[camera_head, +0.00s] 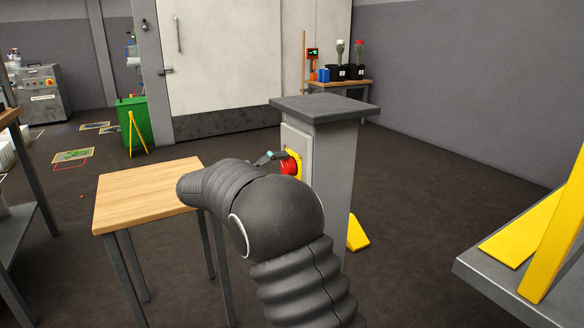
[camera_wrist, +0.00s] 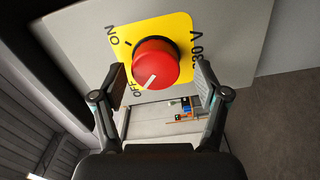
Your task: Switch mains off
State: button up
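The mains switch is a round red knob (camera_wrist: 155,62) on a yellow plate (camera_wrist: 177,24) marked ON, OFF and 230 V. The white mark on the knob's lower left edge points toward OFF. In the head view the red knob (camera_head: 289,166) shows on the side of the grey pillar, partly hidden by my gripper and arm. My gripper (camera_wrist: 160,78) is open, with one fingertip on each side of the knob and a gap showing on both sides. In the head view my gripper (camera_head: 264,158) is just left of the knob.
The grey pillar (camera_head: 330,160) has a wide dark top (camera_head: 325,107) above the switch. A wooden table (camera_head: 150,190) stands to the left, close to my arm. A grey bench with yellow parts (camera_head: 500,285) is at right. Dark floor (camera_head: 430,200) is clear between.

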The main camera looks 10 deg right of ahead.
jog(key=shift+r, duration=0.1)
jog(key=v, duration=1.2)
